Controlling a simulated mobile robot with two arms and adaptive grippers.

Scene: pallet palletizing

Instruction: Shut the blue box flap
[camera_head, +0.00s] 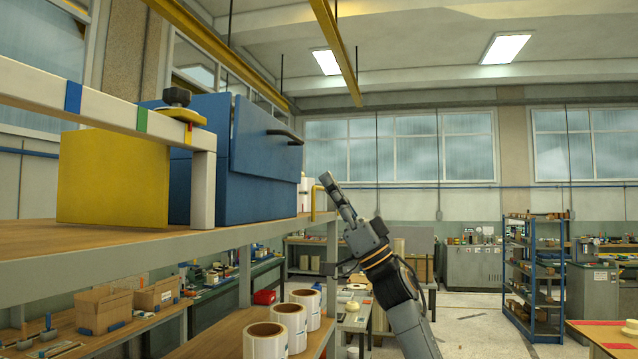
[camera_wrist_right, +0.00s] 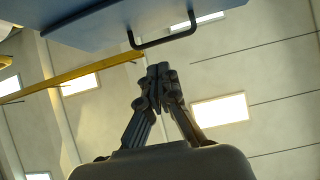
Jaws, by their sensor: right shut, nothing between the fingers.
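The blue box (camera_head: 196,122) stands on the upper wooden shelf at the left. Its blue flap (camera_head: 262,152) faces right and stands out from the box body, so it looks partly open. A black bar handle (camera_head: 286,137) is on the flap; the handle also shows in the right wrist view (camera_wrist_right: 165,41), along the edge of the blue panel (camera_wrist_right: 100,22). My right gripper (camera_head: 327,181) points up, to the right of the flap and lower than the handle, apart from both. Its fingertips (camera_wrist_right: 158,70) are together and empty. My left gripper is not in view.
A yellow box (camera_head: 113,178) and a white bar with coloured bands (camera_head: 100,110) stand in front of the blue box. A yellow bracket (camera_head: 314,200) rises at the shelf end near my gripper. White rolls (camera_head: 290,322) sit on the lower shelf. Open air lies to the right.

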